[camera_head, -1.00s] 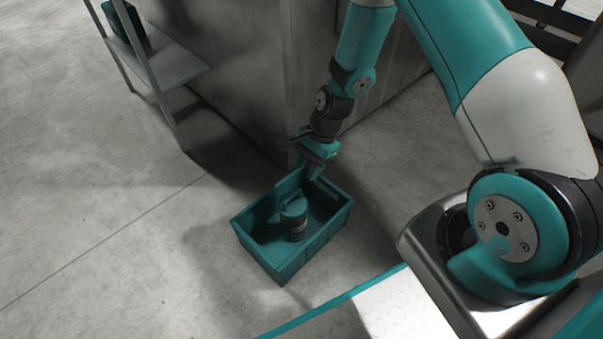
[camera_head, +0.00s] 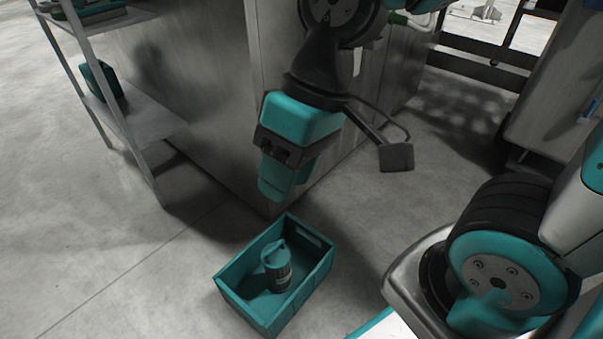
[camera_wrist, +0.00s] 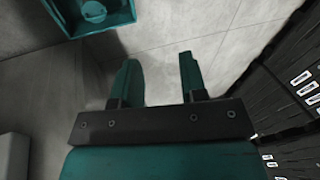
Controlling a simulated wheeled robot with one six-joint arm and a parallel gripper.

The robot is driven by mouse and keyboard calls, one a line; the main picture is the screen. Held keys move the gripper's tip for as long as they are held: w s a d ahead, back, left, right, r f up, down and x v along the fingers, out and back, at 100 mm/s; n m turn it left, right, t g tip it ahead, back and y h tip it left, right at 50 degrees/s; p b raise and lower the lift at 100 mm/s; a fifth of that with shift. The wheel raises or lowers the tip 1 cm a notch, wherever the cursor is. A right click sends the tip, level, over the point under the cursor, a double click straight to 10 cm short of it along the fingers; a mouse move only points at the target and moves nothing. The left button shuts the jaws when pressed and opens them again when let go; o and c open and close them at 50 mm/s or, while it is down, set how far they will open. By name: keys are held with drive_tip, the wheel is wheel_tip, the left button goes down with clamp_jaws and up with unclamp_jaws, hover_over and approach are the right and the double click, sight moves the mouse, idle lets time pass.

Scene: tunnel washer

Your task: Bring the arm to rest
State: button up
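My gripper hangs in the upper middle of the head view, pointing down, in front of a grey metal cabinet. In the wrist view the two teal fingers of my gripper (camera_wrist: 160,78) stand apart with bare floor between them, so it is open and empty. A teal crate (camera_head: 236,297) stands on the floor below and apart from the gripper. A teal canister (camera_head: 277,268) with a handle and a pale label stands upright inside the crate. The crate also shows at the top left of the wrist view (camera_wrist: 124,18).
A grey cabinet (camera_head: 200,90) stands behind my arm. At the left is a metal shelf (camera_head: 150,122) with a dark green container (camera_head: 103,84) on it. Another metal unit (camera_head: 550,90) stands at the right. The floor (camera_head: 110,240) left of the crate is clear.

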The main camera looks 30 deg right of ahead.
drive_tip(key=s+n, duration=0.1)
drive_tip(key=s+r, duration=0.1)
drive_tip(key=shift+s+d+n, duration=0.2)
drive_tip(key=shift+s+n, duration=0.1)
drive_tip(key=shift+n, duration=0.1)
drive_tip(key=shift+r, duration=0.1)
wheel_tip(320, 180, up, 44)
drive_tip(key=p, duration=4.4)
